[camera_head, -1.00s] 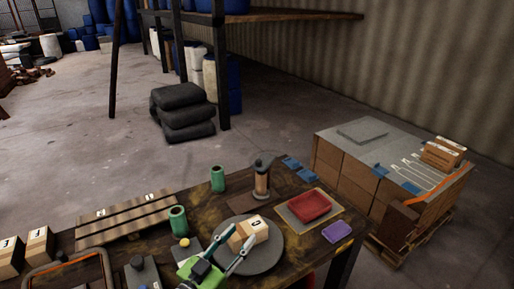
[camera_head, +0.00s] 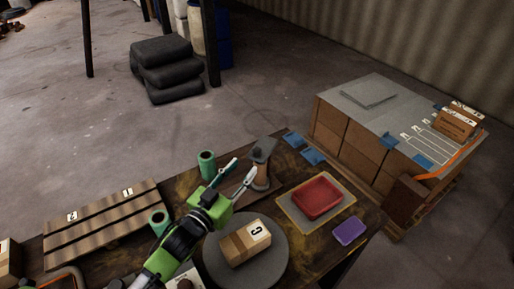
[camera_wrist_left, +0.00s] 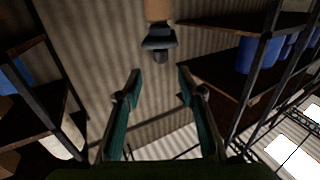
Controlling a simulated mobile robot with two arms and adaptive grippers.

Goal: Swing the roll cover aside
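A brown upright roll with a dark grey cover on top (camera_head: 263,150) stands near the far edge of the dark work table (camera_head: 280,217). My left gripper (camera_head: 243,170) is in front and to the left of it, its two fingers spread and pointing towards it. In the left wrist view the fingers (camera_wrist_left: 157,85) are wide apart with nothing between them. The grey cover with a small knob (camera_wrist_left: 158,40) shows beyond the tips, with the brown roll above it in that picture. I cannot tell whether a finger touches the cover. My right gripper is not in view.
A cardboard box (camera_head: 245,243) sits on a grey round plate (camera_head: 275,268) beside my arm. Green cylinders (camera_head: 207,165) stand to the left of the roll. A red tray (camera_head: 318,199), a purple block (camera_head: 349,231) and blue pieces (camera_head: 303,148) lie to the right.

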